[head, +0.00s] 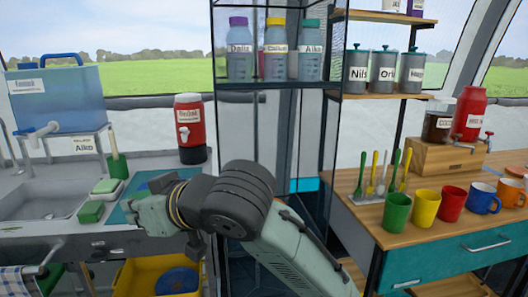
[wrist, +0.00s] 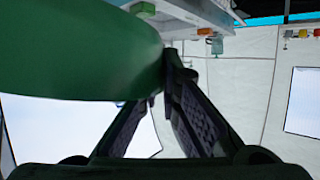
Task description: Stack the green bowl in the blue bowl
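The green bowl (wrist: 75,55) fills the upper left of the wrist view, very close to the camera. My gripper (wrist: 162,88) has its two dark fingers converging at the bowl's right edge, which lies between them. It looks shut on that edge; one fingertip is partly hidden by the bowl. A round blue thing, which looks like the blue bowl (head: 178,281), lies in the yellow bin (head: 133,281) below the counter, partly cut off by the frame.
A sink (head: 48,195), a sponge (head: 91,211), a brush holder (head: 118,166) and a red drink dispenser (head: 190,128) are on the left counter, near my arm. A shelf rack (head: 275,85) stands behind my arm. Several mugs (head: 425,207) line the right counter.

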